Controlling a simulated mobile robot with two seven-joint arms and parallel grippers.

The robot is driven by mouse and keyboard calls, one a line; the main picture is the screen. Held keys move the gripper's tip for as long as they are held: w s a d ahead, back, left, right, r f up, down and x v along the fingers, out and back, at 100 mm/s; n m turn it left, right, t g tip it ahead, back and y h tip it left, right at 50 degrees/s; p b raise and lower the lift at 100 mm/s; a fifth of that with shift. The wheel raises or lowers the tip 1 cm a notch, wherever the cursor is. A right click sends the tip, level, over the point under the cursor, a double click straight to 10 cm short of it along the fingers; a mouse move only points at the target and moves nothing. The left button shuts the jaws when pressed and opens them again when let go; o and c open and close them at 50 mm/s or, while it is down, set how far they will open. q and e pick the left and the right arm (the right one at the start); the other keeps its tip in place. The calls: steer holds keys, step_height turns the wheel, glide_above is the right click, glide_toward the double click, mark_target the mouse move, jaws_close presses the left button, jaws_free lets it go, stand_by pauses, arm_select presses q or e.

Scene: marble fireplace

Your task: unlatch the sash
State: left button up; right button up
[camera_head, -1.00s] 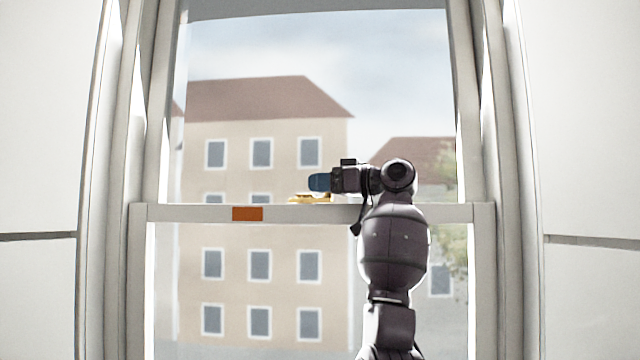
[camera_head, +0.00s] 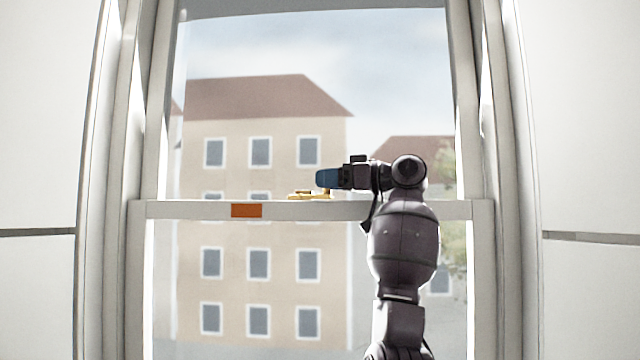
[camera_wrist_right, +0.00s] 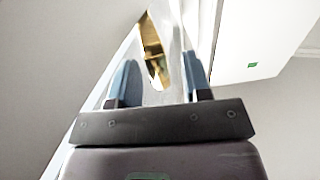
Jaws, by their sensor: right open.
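The window sash (camera_head: 400,210) has a white meeting rail across the middle of the head view. A brass latch (camera_head: 308,195) sits on top of the rail, left of my right gripper. My right gripper (camera_head: 327,178) is just above the rail, its blue fingers pointing left, by the latch's right end. In the right wrist view, the brass latch (camera_wrist_right: 152,50) lies ahead, between the lines of the two open blue fingers (camera_wrist_right: 160,85). Nothing is held. Whether a finger touches the latch cannot be told. My left gripper is not in view.
An orange block or label (camera_head: 246,211) is on the rail's front face, left of the latch. White window jambs (camera_head: 120,180) stand on both sides. Buildings and sky show through the glass.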

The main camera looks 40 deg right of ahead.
steer(key=b+v, duration=0.1)
steer(key=v, duration=0.7)
steer(key=shift+s, duration=0.2)
steer(key=shift+d+f, duration=0.1)
steer(key=shift+c, duration=0.3)
